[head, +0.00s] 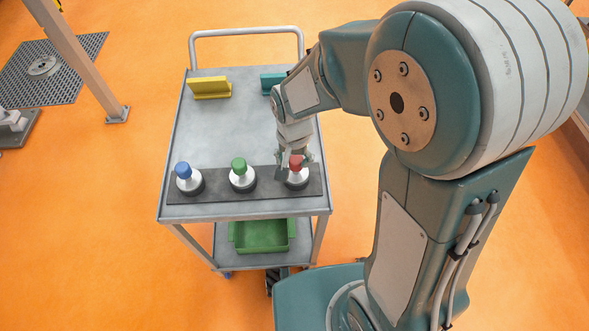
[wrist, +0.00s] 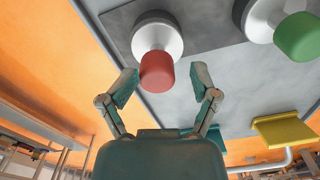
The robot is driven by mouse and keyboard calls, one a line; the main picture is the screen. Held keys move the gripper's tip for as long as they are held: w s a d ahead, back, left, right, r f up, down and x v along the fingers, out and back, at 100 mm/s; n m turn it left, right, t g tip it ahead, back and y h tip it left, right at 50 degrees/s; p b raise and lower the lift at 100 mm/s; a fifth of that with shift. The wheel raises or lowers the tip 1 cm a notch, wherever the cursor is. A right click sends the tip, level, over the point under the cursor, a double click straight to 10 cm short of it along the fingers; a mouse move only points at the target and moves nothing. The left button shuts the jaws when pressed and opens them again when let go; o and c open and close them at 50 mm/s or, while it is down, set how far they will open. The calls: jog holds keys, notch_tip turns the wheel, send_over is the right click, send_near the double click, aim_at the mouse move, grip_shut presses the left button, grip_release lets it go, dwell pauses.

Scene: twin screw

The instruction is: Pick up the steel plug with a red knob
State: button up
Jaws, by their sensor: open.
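The steel plug with a red knob (head: 296,163) stands upright at the right end of a dark strip (head: 215,196) on the cart. In the wrist view its red knob (wrist: 157,71) points toward my gripper, with the steel body and black base behind it. My gripper (head: 292,158) is at this plug in the head view. In the wrist view my open gripper (wrist: 164,84) has one finger on each side of the red knob, with gaps visible. No contact shows. My gripper partly hides the plug in the head view.
A green-knobbed plug (head: 240,170) and a blue-knobbed plug (head: 184,174) stand to the left on the strip. A yellow block (head: 209,88) and a teal block (head: 271,80) sit at the cart's back. A green bin (head: 261,236) is on the lower shelf. The cart top's middle is clear.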

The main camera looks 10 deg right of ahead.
aim_at(296, 171)
jog(key=f, duration=0.2)
jog(key=d+f, duration=0.1)
jog(key=f, duration=0.1)
jog(key=shift+w+d, duration=0.1)
jog(key=shift+w, duration=0.1)
jog(key=shift+s+f, duration=0.1)
jog(key=shift+f, duration=0.3)
jog(key=shift+o, duration=0.5)
jog(key=c, duration=0.8)
jog(key=shift+a, duration=0.2)
jog(key=shift+r, duration=0.1)
